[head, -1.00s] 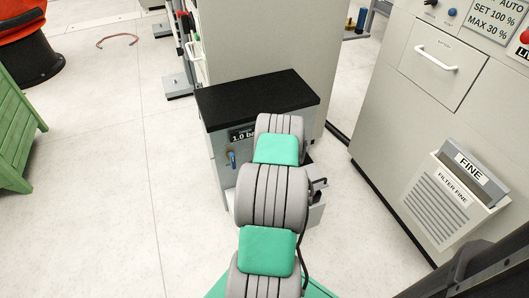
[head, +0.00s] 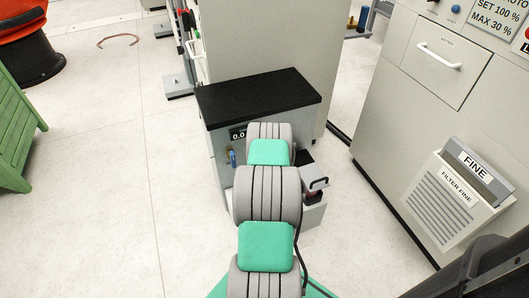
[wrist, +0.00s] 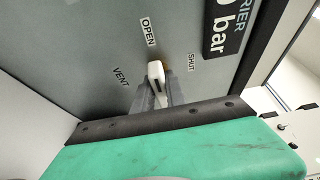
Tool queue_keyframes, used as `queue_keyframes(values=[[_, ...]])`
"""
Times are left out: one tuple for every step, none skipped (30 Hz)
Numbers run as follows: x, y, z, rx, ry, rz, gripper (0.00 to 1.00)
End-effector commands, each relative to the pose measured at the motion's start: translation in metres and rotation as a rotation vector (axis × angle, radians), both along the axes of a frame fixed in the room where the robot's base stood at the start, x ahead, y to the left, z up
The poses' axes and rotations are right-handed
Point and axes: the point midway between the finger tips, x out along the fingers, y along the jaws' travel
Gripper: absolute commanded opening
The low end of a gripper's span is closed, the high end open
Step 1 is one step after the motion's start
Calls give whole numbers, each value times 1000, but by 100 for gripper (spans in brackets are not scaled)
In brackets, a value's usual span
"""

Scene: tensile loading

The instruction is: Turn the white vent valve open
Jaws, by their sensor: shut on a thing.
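The white vent valve handle (wrist: 155,71) shows in the wrist view on a grey panel with the labels VENT, OPEN and SHUT. The handle points up near the OPEN label (wrist: 149,32); the SHUT label is to its right. My gripper (wrist: 160,92) is shut on the white handle, with its grey fingers on either side. In the head view my arm hides the valve and the gripper in front of the black-topped grey unit (head: 258,97).
A cabinet with a FINE filter box (head: 450,190) stands at right. A green slatted thing (head: 15,130) is at left. The floor between is clear.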

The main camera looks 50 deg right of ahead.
Motion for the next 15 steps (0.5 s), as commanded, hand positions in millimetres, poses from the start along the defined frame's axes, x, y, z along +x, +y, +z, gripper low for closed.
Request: queue_keyframes(values=[[-1, -1, 0, -5, 3, -1, 0], [-1, -1, 0, -5, 4, -2, 0], [-1, -1, 0, -6, 4, -2, 0], [-1, -1, 0, -6, 4, -2, 0], [-1, -1, 0, -6, 4, -2, 0], [-1, -1, 0, -6, 4, -2, 0], [-1, -1, 0, -6, 4, -2, 0], [-1, -1, 0, -6, 4, -2, 0], [-1, -1, 0, -6, 4, -2, 0], [-1, -1, 0, -6, 4, -2, 0], [-1, -1, 0, -6, 4, -2, 0], [-1, -1, 0, -6, 4, -2, 20], [-1, -1, 0, -5, 5, -2, 22], [-1, -1, 0, -5, 4, -1, 25], [-1, -1, 0, -4, 4, -1, 28]])
